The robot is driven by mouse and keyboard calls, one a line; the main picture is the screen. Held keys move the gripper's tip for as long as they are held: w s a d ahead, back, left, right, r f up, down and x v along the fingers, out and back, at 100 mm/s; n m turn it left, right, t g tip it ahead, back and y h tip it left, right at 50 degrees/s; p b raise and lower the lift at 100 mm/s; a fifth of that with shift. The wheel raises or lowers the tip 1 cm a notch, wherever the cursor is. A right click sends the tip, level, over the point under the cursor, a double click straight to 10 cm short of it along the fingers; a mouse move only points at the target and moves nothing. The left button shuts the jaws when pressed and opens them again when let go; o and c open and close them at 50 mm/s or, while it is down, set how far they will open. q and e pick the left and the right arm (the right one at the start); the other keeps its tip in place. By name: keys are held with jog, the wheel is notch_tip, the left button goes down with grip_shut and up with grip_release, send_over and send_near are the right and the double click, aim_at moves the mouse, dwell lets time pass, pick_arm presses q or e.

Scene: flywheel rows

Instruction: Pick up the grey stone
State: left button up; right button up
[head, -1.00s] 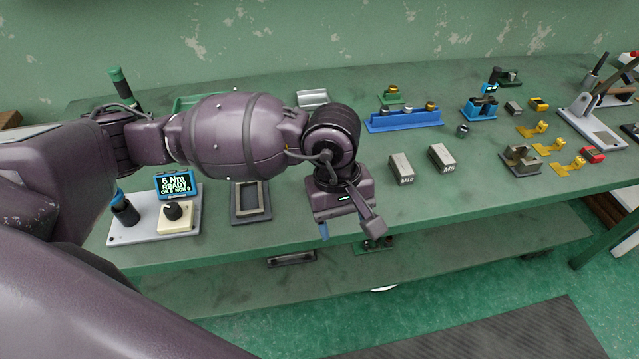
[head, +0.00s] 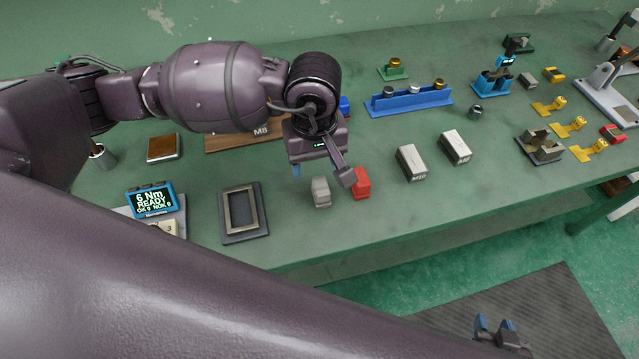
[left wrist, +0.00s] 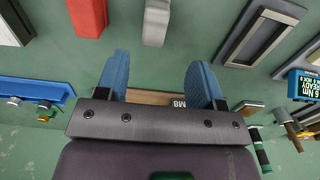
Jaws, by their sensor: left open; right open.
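The grey stone (head: 320,192) is a small pale grey block on the green bench top, left of a red block (head: 361,184). In the left wrist view the grey stone (left wrist: 155,22) shows at the top, beyond the fingertips and roughly between them. My left gripper (head: 322,174) is open and empty, over the bench just behind the stone in the head view. Its blue fingers (left wrist: 158,72) are spread wide in the left wrist view, with nothing between them. My right gripper (head: 495,325) is open and empty at the lower right, off the bench.
The red block stands close beside the stone. Two grey labelled blocks (head: 411,163) lie further right, and a dark tray (head: 256,232) lies left. A wooden board marked M8 (head: 225,142) lies behind. The bench's front edge is near; the surface before the stone is clear.

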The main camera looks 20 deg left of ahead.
aim_at(320, 183)
pick_arm(q)
notch_tip(320, 183, down, 3)
jog(key=shift+f, duration=0.1)
jog(key=f, duration=0.3)
jog(key=d+f, duration=0.1)
jog(key=f, duration=0.1)
jog(key=shift+a+f, duration=0.1)
jog(key=shift+f, duration=0.1)
pick_arm(e)
jog(key=shift+w, duration=0.1)
pick_arm(q)
jog(key=c, duration=1)
jog(key=shift+c, duration=0.2)
pick_arm(e)
jog(key=shift+s+d+f, duration=0.1)
jog(key=shift+s+f, duration=0.35)
jog(key=shift+s, duration=0.15)
